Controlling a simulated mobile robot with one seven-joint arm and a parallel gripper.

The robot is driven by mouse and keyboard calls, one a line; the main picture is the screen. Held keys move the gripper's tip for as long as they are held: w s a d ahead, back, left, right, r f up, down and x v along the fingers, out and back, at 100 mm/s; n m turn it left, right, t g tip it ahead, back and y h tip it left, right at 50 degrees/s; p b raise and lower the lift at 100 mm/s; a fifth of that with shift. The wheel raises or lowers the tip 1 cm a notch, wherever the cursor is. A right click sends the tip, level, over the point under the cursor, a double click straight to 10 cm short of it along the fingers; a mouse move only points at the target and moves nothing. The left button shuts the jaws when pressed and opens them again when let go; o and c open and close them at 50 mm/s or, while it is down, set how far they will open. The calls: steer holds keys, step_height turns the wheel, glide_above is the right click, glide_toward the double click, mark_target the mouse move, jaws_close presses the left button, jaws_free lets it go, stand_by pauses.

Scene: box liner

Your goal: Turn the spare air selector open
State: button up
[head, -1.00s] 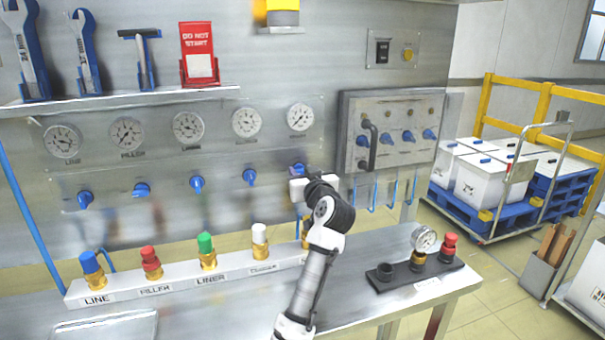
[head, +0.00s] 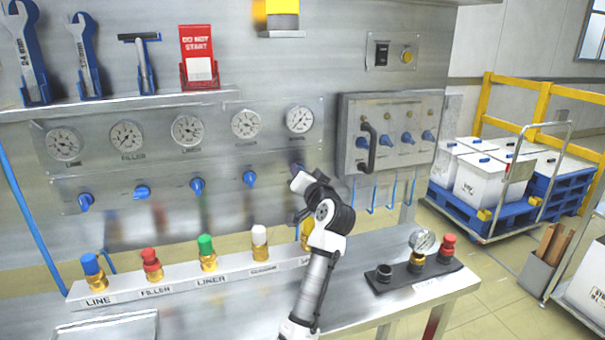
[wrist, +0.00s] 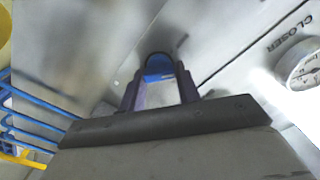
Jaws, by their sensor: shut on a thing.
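The blue selector knob (head: 297,167) at the right end of the row, under the rightmost gauge (head: 300,119), is mostly hidden behind my gripper (head: 299,174). In the wrist view, my gripper (wrist: 158,88) is shut on this blue knob (wrist: 158,66), which sits between the two dark fingers. The gripper body is tilted in the head view. I cannot tell the knob's exact angle.
Several other blue knobs (head: 197,186) line the panel to the left. Below is a rail with coloured couplings (head: 205,252). A control box with a black handle (head: 367,148) stands close right of my gripper.

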steer(key=m+p, duration=0.4)
steer(key=m, duration=0.6)
steer(key=shift+d+f, duration=0.1)
steer(key=shift+m, duration=0.4)
steer(key=o, duration=1)
steer(key=shift+c, duration=0.2)
steer(key=shift+f, duration=0.1)
steer(key=b+v, duration=0.4)
steer(key=v, duration=0.9)
steer(key=shift+s, duration=0.35)
